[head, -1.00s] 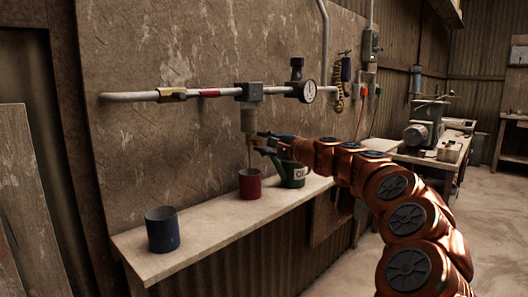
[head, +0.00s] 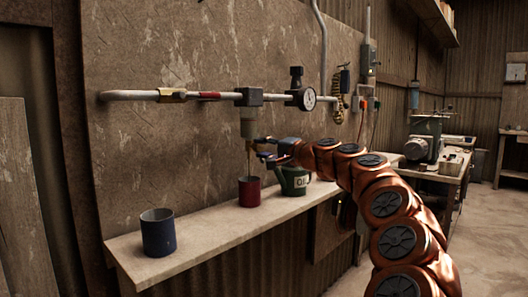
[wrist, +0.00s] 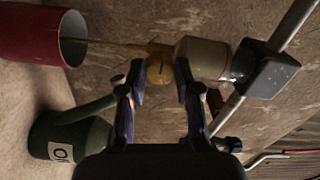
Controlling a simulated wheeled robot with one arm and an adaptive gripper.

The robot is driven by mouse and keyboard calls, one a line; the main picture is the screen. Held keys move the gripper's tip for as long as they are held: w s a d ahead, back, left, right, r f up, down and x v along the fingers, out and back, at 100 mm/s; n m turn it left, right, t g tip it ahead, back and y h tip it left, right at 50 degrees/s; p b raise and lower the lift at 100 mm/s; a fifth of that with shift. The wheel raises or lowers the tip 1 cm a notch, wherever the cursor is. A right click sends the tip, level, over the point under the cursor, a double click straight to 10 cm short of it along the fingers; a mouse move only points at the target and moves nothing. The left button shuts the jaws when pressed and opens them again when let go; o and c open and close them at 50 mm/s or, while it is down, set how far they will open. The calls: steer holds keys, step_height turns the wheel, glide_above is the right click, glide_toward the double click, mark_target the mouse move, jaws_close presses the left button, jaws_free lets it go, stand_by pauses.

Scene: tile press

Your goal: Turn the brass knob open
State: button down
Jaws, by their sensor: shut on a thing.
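The brass knob (wrist: 160,70) sits at the bottom of the pale filter bowl (wrist: 203,58), which hangs from a dark block on the pipe. My gripper (wrist: 160,66) is shut on the knob, one finger on each side. In the head view, my gripper (head: 262,149) reaches in from the right, just below the bowl (head: 248,124), and partly hides the knob. A thin brownish streak runs from the knob down to the red cup (head: 249,191) below it. The cup also shows in the wrist view (wrist: 35,33).
A green oil can (head: 292,181) stands on the shelf (head: 208,229) right of the red cup, close under my gripper. A blue cup (head: 158,233) stands at the shelf's left end. A pipe (head: 130,95) with a gauge (head: 308,98) runs along the wall above.

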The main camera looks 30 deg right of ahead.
stand_by(0.3)
steer(key=c, duration=0.8)
jaws_free()
steer(key=v, duration=1.2)
